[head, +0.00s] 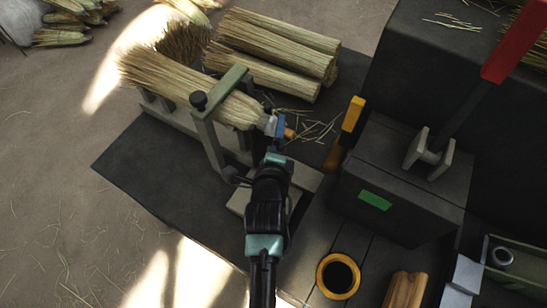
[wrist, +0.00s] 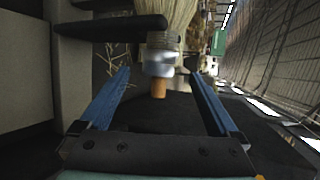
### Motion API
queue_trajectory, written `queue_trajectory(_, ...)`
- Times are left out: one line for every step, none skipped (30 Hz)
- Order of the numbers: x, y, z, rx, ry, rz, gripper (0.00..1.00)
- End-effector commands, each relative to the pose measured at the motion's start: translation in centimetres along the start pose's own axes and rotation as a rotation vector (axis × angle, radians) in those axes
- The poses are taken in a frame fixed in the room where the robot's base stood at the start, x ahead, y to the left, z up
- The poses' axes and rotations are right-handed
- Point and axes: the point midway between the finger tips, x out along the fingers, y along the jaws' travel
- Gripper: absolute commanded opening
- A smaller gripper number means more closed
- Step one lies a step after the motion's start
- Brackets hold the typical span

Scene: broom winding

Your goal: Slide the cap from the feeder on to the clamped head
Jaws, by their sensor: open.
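The clamped broom head (head: 180,85) lies tilted in the clamp frame (head: 207,130), its narrow end toward my gripper. A silver cap (wrist: 160,64) sits around that narrow end in the wrist view, and a short orange-brown stub (wrist: 158,88) sticks out of it. The stub (head: 289,133) also shows in the head view. My gripper (head: 275,126) is open at this end. In the wrist view its blue fingers (wrist: 160,76) stand on either side of the cap, with gaps visible. The feeder (head: 525,268) is a greenish trough at the lower right, with a grey ring (head: 502,256) in it.
Straw bundles (head: 275,50) lie behind the clamp. A dark machine block (head: 400,180) with a red-handled lever (head: 515,40) stands to the right. An orange-rimmed cup (head: 338,276) and a wooden piece (head: 405,290) are at the front. A dark bar (wrist: 110,27) crosses near my left finger.

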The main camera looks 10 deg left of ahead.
Motion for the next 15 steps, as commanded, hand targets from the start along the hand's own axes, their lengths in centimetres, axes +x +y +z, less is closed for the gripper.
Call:
queue_trajectory(-1.0, 0.1, -0.1, 0.0, 0.001, 0.001, 0.96)
queue_trajectory(-1.6, 0.2, -0.1, 0.0, 0.001, 0.001, 0.96)
queue_trajectory(-2.3, 0.1, 0.0, 0.0, 0.0, 0.001, 0.96)
queue_trajectory(-2.9, 0.1, 0.0, 0.0, 0.0, 0.001, 0.96)
queue_trajectory(-3.5, 0.2, -0.1, 0.0, 0.001, 0.002, 0.96)
queue_trajectory(-4.2, 0.2, -0.1, 0.0, 0.001, 0.001, 0.96)
queue_trajectory(-4.8, 0.1, -0.1, 0.001, 0.001, 0.0, 0.96)
queue_trajectory(-5.3, 0.1, -0.1, 0.001, 0.001, 0.001, 0.96)
queue_trajectory(-6.0, 0.2, -0.1, 0.0, 0.001, 0.001, 0.96)
queue_trajectory(-6.5, 0.2, -0.1, 0.0, 0.001, 0.002, 0.96)
queue_trajectory(-7.0, 0.1, -0.1, 0.0, 0.001, 0.001, 0.96)
queue_trajectory(-7.6, 0.1, -0.1, 0.001, 0.001, 0.001, 0.96)
queue_trajectory(-8.0, 0.1, -0.1, 0.0, 0.001, 0.001, 0.96)
queue_trajectory(-8.4, 0.1, -0.1, 0.0, 0.001, 0.001, 0.96)
queue_trajectory(-8.8, 0.1, -0.1, 0.0, 0.001, 0.001, 0.96)
